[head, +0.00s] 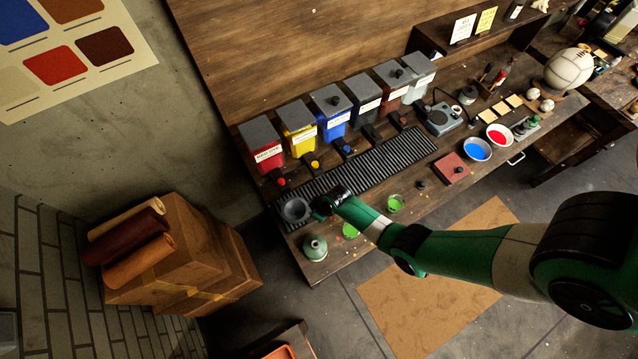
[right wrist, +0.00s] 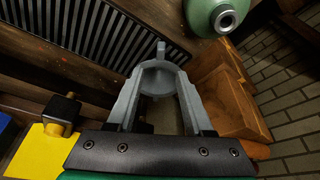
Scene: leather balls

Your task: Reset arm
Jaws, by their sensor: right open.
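My right arm comes in from the right in the head view, and its gripper (head: 325,204) is low over the front left of the workbench. A grey cup (head: 295,210) stands at the left end of the black slatted grate (head: 350,172), just left of the gripper. In the right wrist view the two grey fingers of my right gripper (right wrist: 160,88) are spread apart. The grey cup (right wrist: 160,76) shows at the fingertips, between or just beyond them; I cannot tell whether they touch it. My left gripper is not in view.
Several coloured dispensers (head: 331,112) line the grate's back. A green bottle (head: 315,247) stands near the bench's front left and shows close in the right wrist view (right wrist: 212,14). Green dishes (head: 395,204) and a red pad (head: 452,168) lie along the front. Cardboard boxes (head: 180,250) stand left of the bench.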

